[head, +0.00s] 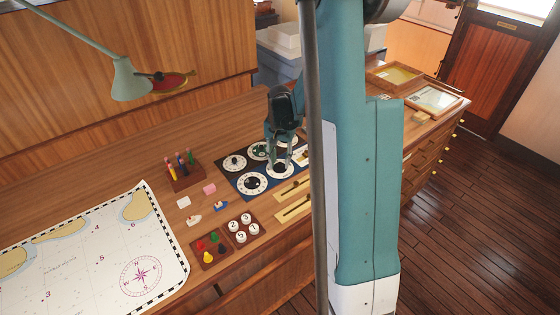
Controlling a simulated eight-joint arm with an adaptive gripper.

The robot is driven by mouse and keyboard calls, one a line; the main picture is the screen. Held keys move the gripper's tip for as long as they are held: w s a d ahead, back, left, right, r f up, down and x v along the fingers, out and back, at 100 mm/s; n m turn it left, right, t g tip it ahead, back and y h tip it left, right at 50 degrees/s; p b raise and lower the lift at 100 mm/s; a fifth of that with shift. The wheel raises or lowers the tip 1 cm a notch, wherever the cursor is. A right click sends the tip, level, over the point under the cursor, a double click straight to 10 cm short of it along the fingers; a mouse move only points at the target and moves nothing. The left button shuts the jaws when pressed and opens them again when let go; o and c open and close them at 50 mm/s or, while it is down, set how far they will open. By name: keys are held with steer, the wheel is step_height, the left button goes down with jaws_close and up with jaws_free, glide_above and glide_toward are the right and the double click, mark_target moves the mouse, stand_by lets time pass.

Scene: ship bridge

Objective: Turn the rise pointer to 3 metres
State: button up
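A dark blue and black board (233,180) with several round white dials lies on the wooden desk. Each dial has a dark centre. The lettering is too small to read, so I cannot tell which dial is the rise dial or where its pointer stands. My gripper (281,162) points down over the right side of the board, just above or at the front right dial (281,170). It hides part of that dial and those behind it. Its fingers look a little apart, but I cannot tell whether they touch or hold a pointer.
A pen rack (183,176) stands left of the board. In front are trays of coloured pegs (210,247) and numbered discs (242,228), and brass-coloured slider plates (293,209). A chart (95,250) covers the left. A lamp (130,80) hangs above. My arm hides the desk's middle right.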

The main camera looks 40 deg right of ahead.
steer(key=shift+c, duration=0.5)
steer(key=c, duration=0.8)
steer(key=shift+n+b, duration=0.3)
steer(key=shift+n, duration=0.1)
steer(key=n+b, duration=0.2)
steer(key=n, duration=0.1)
steer(key=shift+n+b, duration=0.8)
steer(key=shift+n, duration=1.2)
steer(key=o, duration=0.9)
